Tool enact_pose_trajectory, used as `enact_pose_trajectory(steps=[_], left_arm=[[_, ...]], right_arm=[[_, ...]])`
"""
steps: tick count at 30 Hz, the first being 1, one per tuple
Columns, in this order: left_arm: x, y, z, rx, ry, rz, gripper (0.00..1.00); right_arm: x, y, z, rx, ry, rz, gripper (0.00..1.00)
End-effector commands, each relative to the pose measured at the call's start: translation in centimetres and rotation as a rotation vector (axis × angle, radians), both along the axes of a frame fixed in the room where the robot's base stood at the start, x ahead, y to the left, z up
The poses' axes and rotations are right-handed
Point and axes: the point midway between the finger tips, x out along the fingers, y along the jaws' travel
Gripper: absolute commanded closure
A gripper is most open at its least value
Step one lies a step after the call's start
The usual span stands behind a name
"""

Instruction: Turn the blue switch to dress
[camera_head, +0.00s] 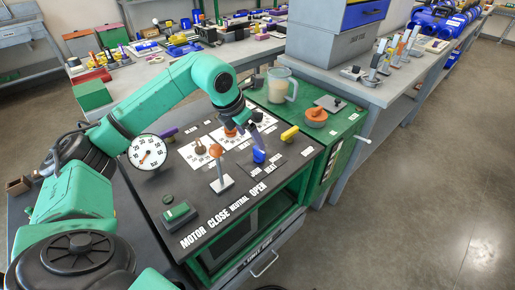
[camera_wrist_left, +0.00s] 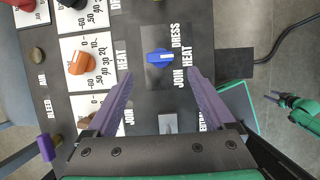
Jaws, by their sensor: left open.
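The blue switch (camera_head: 259,155) is a small knob on the dark cart panel, beside the labels DRESS, HEAT and JOIN. In the left wrist view the blue switch (camera_wrist_left: 159,56) has a white mark lying roughly across the picture, with HEAT to its right, DRESS above right and JOIN below right. My left gripper (camera_wrist_left: 160,74) is open, with its two purple fingers apart and nothing between them. The switch shows just beyond the fingertips, near the middle of the gap. In the head view my left gripper (camera_head: 254,137) hangs over the panel close to the switch.
A lever (camera_head: 217,168) with an orange knob stands on the panel's left, and a green button box (camera_head: 178,212) near its front left corner. A yellow handle (camera_head: 289,133) is right of the switch.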

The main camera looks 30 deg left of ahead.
Motion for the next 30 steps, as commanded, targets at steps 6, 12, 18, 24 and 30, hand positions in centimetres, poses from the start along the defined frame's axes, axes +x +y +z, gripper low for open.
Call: enact_pose_trajectory(steps=[6,12,18,24,30], left_arm=[[1.9,-0.8,-5.0,-0.001,0.002,-0.001,0.12],[2.8,-1.0,-7.1,-0.001,-0.001,-0.001,0.12],[2.8,-1.0,-7.2,-0.001,-0.001,-0.001,0.12],[2.8,-1.0,-7.1,-0.001,-0.002,-0.001,0.78],[2.8,-1.0,-7.1,-0.001,-0.002,0.002,0.98]], right_arm=[[1.8,0.1,0.7,0.003,-0.029,0.000,0.50],[1.9,0.3,0.8,0.005,-0.033,0.002,0.50],[1.8,0.8,0.7,0.013,-0.030,0.001,0.50],[1.5,1.0,0.7,0.015,-0.026,0.002,0.50],[1.5,1.0,0.7,0.014,-0.024,0.002,0.50]])
